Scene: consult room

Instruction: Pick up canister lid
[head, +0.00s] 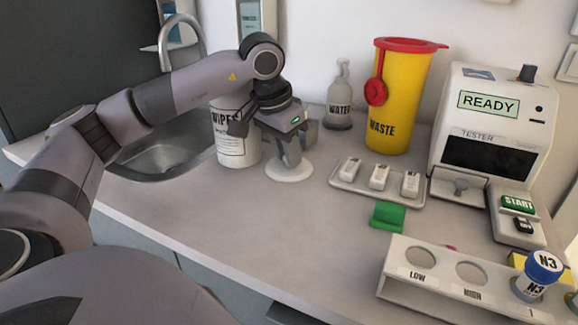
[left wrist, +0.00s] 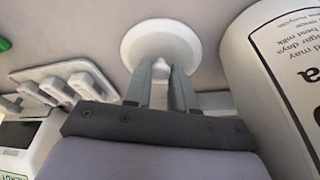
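The canister lid (head: 289,174) is a round white disc with a small knob, lying on the counter right of the white WIPES canister (head: 232,150). My left gripper (head: 291,160) points down over the lid. In the left wrist view the two fingers (left wrist: 161,75) stand close together on either side of the knob, and the lid's disc (left wrist: 150,42) shows beyond them. The fingers look shut on the knob. The canister (left wrist: 290,85) stands close at the right there. Its top is hidden by my arm in the head view. My right gripper is not in view.
A sink (head: 165,155) lies left of the canister. A spray bottle (head: 340,100) and yellow WASTE bin (head: 398,100) stand behind. A tray (head: 345,186) of white pieces, a green block (head: 388,215), the tester (head: 490,130) and a rack (head: 440,285) are right. The front-middle counter is clear.

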